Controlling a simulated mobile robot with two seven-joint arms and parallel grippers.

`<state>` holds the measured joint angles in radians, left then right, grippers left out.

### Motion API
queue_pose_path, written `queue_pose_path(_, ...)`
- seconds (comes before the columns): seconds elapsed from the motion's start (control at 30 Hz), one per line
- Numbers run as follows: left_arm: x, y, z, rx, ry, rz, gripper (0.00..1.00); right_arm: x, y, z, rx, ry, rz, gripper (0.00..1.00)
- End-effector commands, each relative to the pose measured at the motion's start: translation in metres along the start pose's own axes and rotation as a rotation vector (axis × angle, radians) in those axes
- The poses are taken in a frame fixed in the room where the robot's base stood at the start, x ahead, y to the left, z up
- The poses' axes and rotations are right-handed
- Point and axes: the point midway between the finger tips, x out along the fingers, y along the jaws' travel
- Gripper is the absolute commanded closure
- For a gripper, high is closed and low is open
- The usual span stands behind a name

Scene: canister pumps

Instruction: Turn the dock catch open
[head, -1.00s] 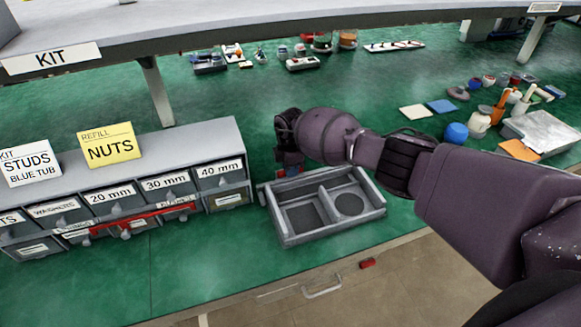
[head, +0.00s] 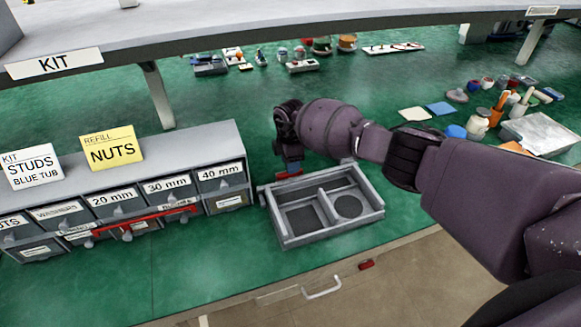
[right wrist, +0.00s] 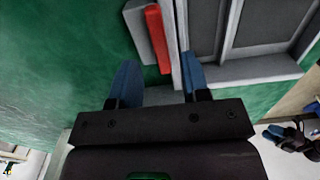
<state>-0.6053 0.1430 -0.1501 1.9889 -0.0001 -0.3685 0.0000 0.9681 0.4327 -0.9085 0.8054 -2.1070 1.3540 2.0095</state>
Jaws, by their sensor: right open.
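The grey dock (head: 318,232), an open tray with divided compartments, sits on the green bench near its front edge. A red catch (right wrist: 158,38) on a grey block stands beside the dock's wall in the right wrist view; its red also shows at the dock's back left in the head view (head: 293,167). My right gripper (right wrist: 158,84) is open, its two blue fingers apart and empty. The catch lies ahead of the fingertips, between their lines; whether it is within their reach in depth I cannot tell. My left gripper is not in view.
A drawer cabinet (head: 190,146) with a red bar (head: 145,219) across its front stands left of the dock. A raised shelf (head: 230,30) spans the back. Jars and a grey tray (head: 540,133) lie at the right. Bench behind the dock is mostly clear.

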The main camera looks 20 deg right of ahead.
Motion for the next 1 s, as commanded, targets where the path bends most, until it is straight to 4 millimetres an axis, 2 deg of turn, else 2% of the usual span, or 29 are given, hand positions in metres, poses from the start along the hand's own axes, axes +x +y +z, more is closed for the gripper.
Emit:
queue_pose_path(0.03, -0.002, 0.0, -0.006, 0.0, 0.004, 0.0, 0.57, -0.014, 0.001, 0.001, 0.0, -0.001, 0.004, 0.57)
queue_pose_path(0.1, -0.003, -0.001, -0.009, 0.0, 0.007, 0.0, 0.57, -0.027, 0.001, 0.001, -0.001, 0.0, 0.004, 0.57)
queue_pose_path(0.4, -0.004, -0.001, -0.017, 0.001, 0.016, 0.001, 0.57, -0.065, 0.0, 0.001, 0.002, 0.0, 0.001, 0.57)
queue_pose_path(0.6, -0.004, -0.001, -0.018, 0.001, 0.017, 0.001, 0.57, -0.072, 0.0, 0.0, 0.001, -0.001, -0.001, 0.57)
queue_pose_path(1.0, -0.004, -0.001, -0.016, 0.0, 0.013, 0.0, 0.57, -0.072, 0.0, 0.0, 0.001, -0.001, -0.001, 0.57)
